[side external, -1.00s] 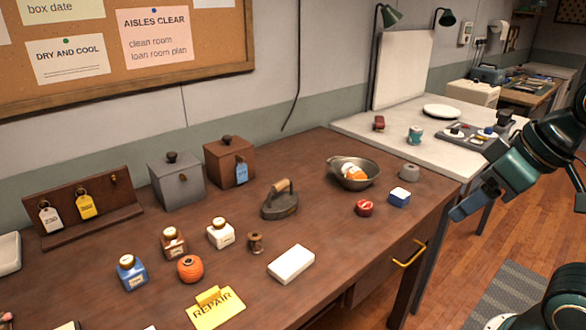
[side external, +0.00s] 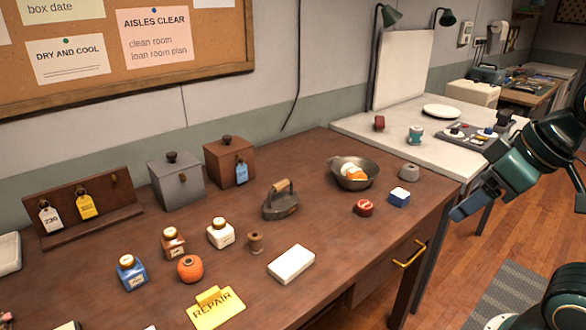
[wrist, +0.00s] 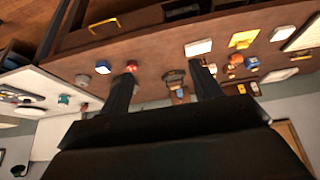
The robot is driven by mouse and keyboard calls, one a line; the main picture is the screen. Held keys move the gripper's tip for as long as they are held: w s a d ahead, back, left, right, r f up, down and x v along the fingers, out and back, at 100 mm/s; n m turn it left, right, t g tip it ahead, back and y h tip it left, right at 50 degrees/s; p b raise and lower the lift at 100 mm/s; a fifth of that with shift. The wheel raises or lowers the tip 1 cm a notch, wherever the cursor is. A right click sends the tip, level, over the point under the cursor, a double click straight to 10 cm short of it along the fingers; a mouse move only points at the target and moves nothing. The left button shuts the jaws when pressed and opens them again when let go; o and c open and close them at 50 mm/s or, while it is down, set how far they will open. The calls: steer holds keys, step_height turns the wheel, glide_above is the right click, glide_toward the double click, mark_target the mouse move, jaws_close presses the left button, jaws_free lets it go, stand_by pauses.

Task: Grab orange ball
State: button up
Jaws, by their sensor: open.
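A small orange ball (side external: 190,268), ribbed like wound twine, sits on the brown wooden table in the side view, between a blue jar and a white card. It also appears as a small orange spot (wrist: 237,59) at the right of the wrist view. My gripper (side external: 470,200) is off the table's right end in the side view, far from the ball. In the wrist view its two dark fingers (wrist: 162,70) are spread apart with nothing held between them.
Jars, a spool (side external: 255,243), a white block (side external: 291,264), a yellow repair sign (side external: 216,308) and an iron (side external: 281,203) stand around the ball. A metal pan (side external: 368,167) with white and orange items, a red item (side external: 364,208) and a blue block (side external: 399,197) lie nearer my gripper.

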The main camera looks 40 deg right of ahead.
steer(key=shift+o, duration=0.8)
steer(key=w+a+n+y, duration=0.2)
steer(key=w+a+n, duration=0.25)
steer(key=w, duration=0.65)
steer(key=w+a+n+y, duration=0.25)
steer(key=w+a, duration=0.35)
steer(key=w, duration=0.4)
steer(key=w+a+f+n+g+y, duration=0.1)
steer(key=w+a+f+n+y, duration=0.2)
steer(key=w+a+f, duration=1.1)
steer(key=w+f+n, duration=0.1)
steer(key=n, duration=0.2)
steer(key=shift+w+g+y, duration=0.25)
steer(key=shift+g+y, duration=0.1)
steer(key=shift+g, duration=0.05)
steer(key=shift+a+f, duration=0.1)
steer(key=shift+f, duration=0.05)
